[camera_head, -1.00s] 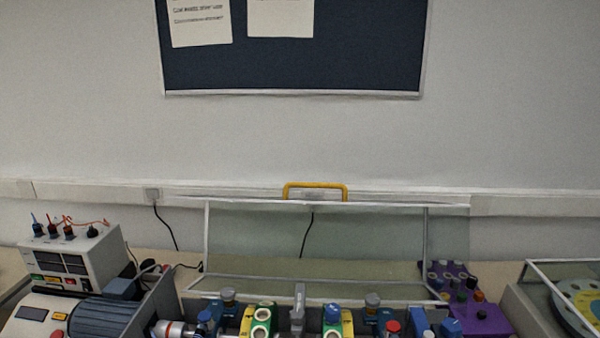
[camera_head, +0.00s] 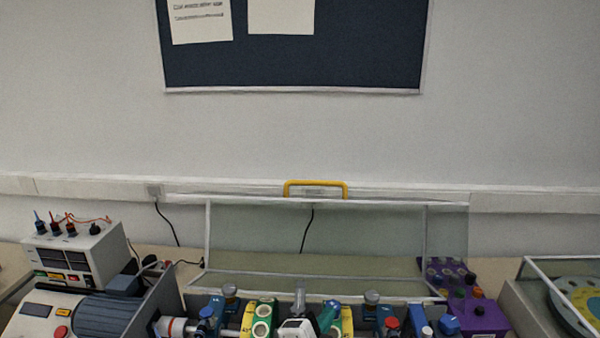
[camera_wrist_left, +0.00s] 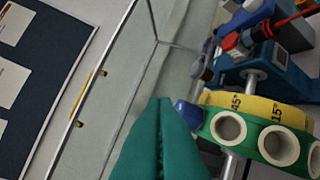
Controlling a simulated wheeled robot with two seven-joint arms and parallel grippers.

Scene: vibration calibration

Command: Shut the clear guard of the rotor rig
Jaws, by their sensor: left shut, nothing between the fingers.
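The clear guard (camera_head: 320,238) of the rotor rig stands raised and tilted back behind the rig in the head view. Its yellow handle (camera_head: 316,184) is at the top edge, in front of the wall. My left gripper (camera_head: 330,308) shows low in the middle of the head view, over the rig's row of parts and below the guard. In the left wrist view its teal fingers (camera_wrist_left: 162,105) are closed together and empty. The guard's clear panel (camera_wrist_left: 110,95) and yellow handle (camera_wrist_left: 82,100) are beyond them, apart from the fingers. My right gripper is not visible.
Green-and-yellow rings (camera_head: 262,318) and blue supports stand along the rig. A grey box with leads (camera_head: 75,250) and a motor are at left. A purple block (camera_head: 480,315) and another clear-covered unit (camera_head: 565,290) are at right.

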